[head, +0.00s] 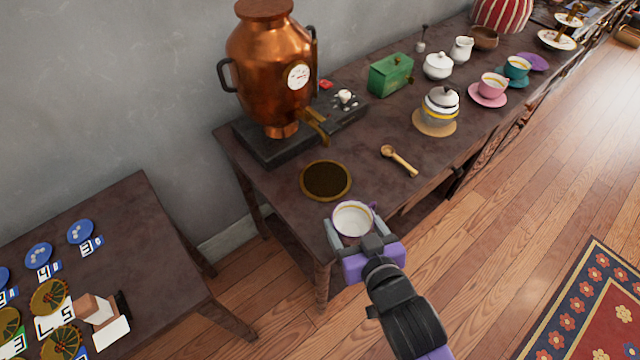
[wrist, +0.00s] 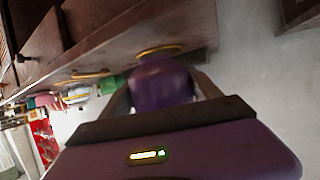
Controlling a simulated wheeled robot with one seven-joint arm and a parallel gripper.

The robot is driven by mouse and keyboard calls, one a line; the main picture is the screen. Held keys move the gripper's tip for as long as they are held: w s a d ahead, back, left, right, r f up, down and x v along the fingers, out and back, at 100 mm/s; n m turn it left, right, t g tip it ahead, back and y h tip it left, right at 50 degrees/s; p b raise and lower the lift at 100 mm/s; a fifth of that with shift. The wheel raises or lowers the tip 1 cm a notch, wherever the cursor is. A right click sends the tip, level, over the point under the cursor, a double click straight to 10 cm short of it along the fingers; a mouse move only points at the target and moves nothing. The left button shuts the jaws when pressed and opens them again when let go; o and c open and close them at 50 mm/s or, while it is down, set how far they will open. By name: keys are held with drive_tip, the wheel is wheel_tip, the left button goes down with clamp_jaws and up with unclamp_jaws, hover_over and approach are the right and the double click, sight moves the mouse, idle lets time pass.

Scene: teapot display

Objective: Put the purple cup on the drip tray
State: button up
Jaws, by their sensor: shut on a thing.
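The purple cup (head: 353,219) is held in my gripper (head: 352,236) near the front left corner of the long table in the head view. Its white inside with a gold line faces up. In the wrist view the purple cup (wrist: 160,84) is blurred between the two fingers of my gripper (wrist: 160,95). The drip tray (head: 326,181), a round dark disc with a gold rim, lies on the table just behind the cup, below the urn's tap. Nothing stands on it. Its gold rim (wrist: 158,50) also shows in the wrist view beyond the cup.
The copper urn (head: 270,65) stands on a dark base, its brass tap (head: 317,122) reaching toward the tray. A wooden spoon (head: 398,160) lies right of the tray. A teapot (head: 441,104), green box (head: 390,75) and pink cup (head: 492,84) stand further right.

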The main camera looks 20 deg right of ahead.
sight(346, 203)
drive_tip(key=w, duration=1.1)
drive_tip(key=w+d+p, duration=0.1)
drive_tip(key=w, duration=0.5)
drive_tip(key=shift+w+d+r, duration=0.1)
drive_tip(key=shift+w, duration=0.2)
drive_tip(key=shift+f, duration=1.8)
drive_tip(key=shift+f, duration=0.1)
drive_tip(key=shift+f, duration=0.15)
drive_tip(key=o, duration=1.5)
drive_tip(key=shift+c, duration=0.2)
drive_tip(key=shift+r, duration=0.35)
drive_tip(key=v, duration=1.2)
drive_tip(key=shift+f, duration=0.15)
